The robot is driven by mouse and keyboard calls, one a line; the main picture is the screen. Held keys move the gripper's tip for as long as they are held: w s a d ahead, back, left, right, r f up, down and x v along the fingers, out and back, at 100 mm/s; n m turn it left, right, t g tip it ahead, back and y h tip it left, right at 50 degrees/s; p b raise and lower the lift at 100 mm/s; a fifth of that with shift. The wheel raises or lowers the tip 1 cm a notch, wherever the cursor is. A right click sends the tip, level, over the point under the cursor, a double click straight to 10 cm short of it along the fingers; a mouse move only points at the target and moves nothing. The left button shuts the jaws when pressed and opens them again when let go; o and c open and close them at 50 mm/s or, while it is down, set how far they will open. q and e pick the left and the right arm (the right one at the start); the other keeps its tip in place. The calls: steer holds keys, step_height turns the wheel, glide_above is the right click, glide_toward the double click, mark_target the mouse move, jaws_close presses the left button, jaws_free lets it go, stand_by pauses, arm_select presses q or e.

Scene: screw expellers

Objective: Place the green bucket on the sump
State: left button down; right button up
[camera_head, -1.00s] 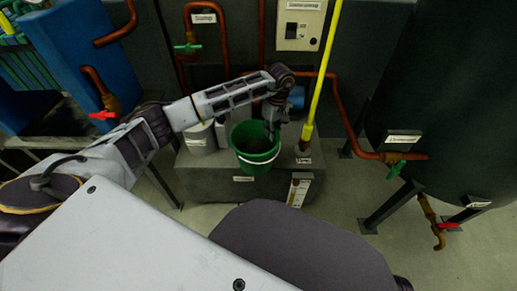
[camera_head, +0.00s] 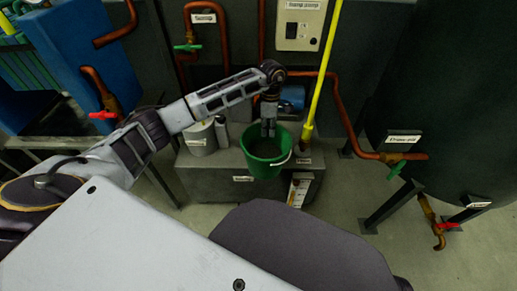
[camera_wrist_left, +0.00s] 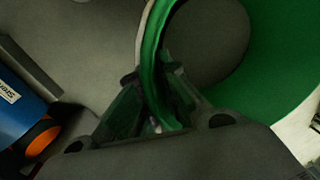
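The green bucket (camera_head: 266,168) is upright at the front right of a low grey box (camera_head: 208,180); whether it rests on it or hangs just above, I cannot tell. Its light handle hangs to the right. My left gripper (camera_head: 268,131) comes down at the bucket's back rim. In the left wrist view, its fingers (camera_wrist_left: 155,108) are on both sides of the bucket's rim (camera_wrist_left: 149,62), shut on it. The bucket's inside looks dark. The labels are too blurred to tell for sure which thing is the sump. My right gripper is not in view.
A light canister (camera_head: 200,139) stands left of the bucket and a blue motor-like part (camera_head: 292,98) behind it. A yellow pole (camera_head: 323,82) rises close on the right. Copper pipes (camera_head: 346,122) and a large dark tank (camera_head: 440,80) are further right.

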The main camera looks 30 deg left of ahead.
arm_select(q)
steer(key=a+r+n+t, duration=0.1)
steer(key=a+n, duration=0.2)
steer(key=n, duration=1.2)
steer(key=a+r+n+t, duration=0.1)
steer(key=a+n+t, duration=0.1)
steer(key=n, duration=1.3)
steer(key=shift+w+a, duration=0.15)
steer(key=shift+a, duration=0.5)
steer(key=shift+r, duration=0.1)
stand_by(0.5)
